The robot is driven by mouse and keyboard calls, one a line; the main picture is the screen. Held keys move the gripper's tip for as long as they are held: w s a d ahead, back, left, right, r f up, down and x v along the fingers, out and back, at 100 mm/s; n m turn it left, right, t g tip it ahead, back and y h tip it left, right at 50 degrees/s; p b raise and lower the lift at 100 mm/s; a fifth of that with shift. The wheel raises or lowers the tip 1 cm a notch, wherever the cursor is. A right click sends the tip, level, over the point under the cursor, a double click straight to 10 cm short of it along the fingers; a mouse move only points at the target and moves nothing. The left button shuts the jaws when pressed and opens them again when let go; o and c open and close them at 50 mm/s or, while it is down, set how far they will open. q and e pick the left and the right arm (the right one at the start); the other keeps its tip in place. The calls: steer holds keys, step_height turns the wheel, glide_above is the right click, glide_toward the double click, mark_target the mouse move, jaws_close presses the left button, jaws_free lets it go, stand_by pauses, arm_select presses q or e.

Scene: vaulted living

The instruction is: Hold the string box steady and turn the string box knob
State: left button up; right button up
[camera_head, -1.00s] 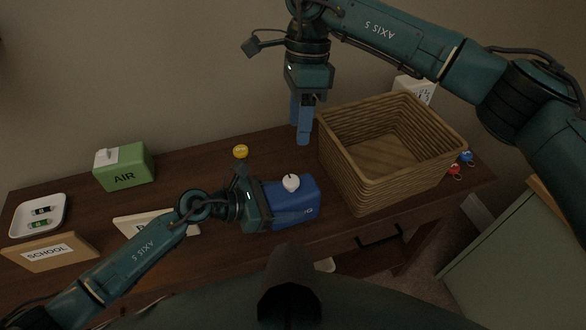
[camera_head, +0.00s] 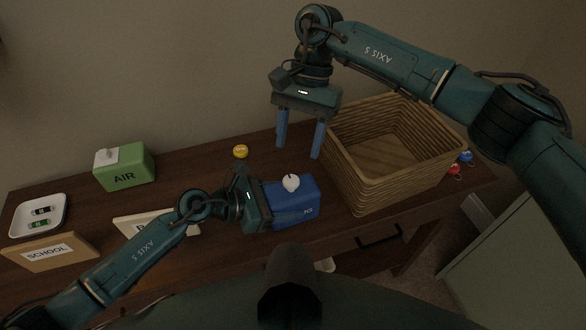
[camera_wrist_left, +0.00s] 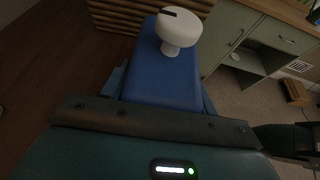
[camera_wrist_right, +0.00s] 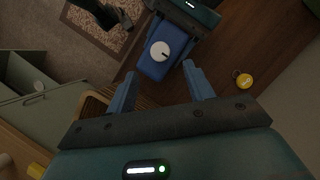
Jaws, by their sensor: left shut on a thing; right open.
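The string box is a blue box (camera_head: 290,207) on the dark wooden table, with a white knob (camera_head: 291,183) on top. My left gripper (camera_head: 268,205) is shut on the blue box from its left side; the box and knob also show in the left wrist view (camera_wrist_left: 165,75). My right gripper (camera_head: 299,150) is open and empty, fingers pointing down, above and behind the box. In the right wrist view the knob (camera_wrist_right: 160,51) shows a dark mark and lies beyond the open fingers.
A wicker basket (camera_head: 352,178) stands right of the box. A yellow round tag (camera_head: 240,151) lies behind it. At left are a green AIR box (camera_head: 125,170), a white tray (camera_head: 62,216) and a SCHOOL board (camera_head: 50,253). Red and blue small items (camera_head: 454,169) lie beyond the basket.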

mark_target(292, 179)
steer(key=x, duration=0.7)
steer(key=shift+c, duration=0.4)
steer(key=c, duration=0.9)
